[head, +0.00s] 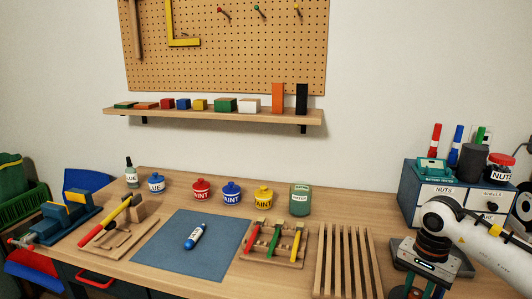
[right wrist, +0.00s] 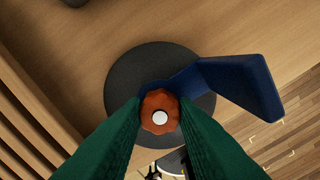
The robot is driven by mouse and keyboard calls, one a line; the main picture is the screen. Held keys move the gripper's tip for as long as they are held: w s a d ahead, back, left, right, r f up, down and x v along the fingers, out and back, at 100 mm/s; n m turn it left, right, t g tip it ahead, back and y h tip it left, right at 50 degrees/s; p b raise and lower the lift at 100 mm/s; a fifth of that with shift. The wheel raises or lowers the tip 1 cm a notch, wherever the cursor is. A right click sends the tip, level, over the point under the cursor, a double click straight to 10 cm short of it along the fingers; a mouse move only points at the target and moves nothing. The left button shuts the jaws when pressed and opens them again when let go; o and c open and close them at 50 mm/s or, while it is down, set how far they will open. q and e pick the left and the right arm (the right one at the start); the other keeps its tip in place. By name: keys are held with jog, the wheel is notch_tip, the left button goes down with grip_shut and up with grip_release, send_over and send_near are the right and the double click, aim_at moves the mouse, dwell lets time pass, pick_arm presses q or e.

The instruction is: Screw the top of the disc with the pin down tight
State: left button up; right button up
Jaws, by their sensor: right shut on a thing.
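In the right wrist view a round dark grey disc (right wrist: 122,80) lies on the wooden table top. An orange scalloped knob (right wrist: 155,98) with a white round centre (right wrist: 160,118) sits over the disc's lower middle. A dark blue bent piece (right wrist: 240,88) reaches from the knob across the disc and out past its right edge. My right gripper (right wrist: 161,108) has its green fingers shut on the orange knob, one on each side. In the head view the right arm is at the lower right, and its fingertips and the disc cannot be made out. My left gripper is not in view.
A slatted wooden rack (head: 345,262) stands left of my right arm, and a blue drawer unit (head: 423,190) stands behind it. A blue mat (head: 165,250) with a small blue-and-white tube (head: 195,236) lies mid-table. Paint pots (head: 231,190) line the back. The table edge is close to the disc.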

jog(key=m, duration=0.5)
jog(key=shift+p, duration=0.4)
jog(key=m, duration=0.5)
jog(key=shift+p, duration=0.4)
jog(key=m+p, duration=0.1)
jog(key=m, duration=0.3)
jog(key=shift+m, duration=1.3)
jog(key=o, duration=0.5)
jog(key=shift+o, duration=0.2)
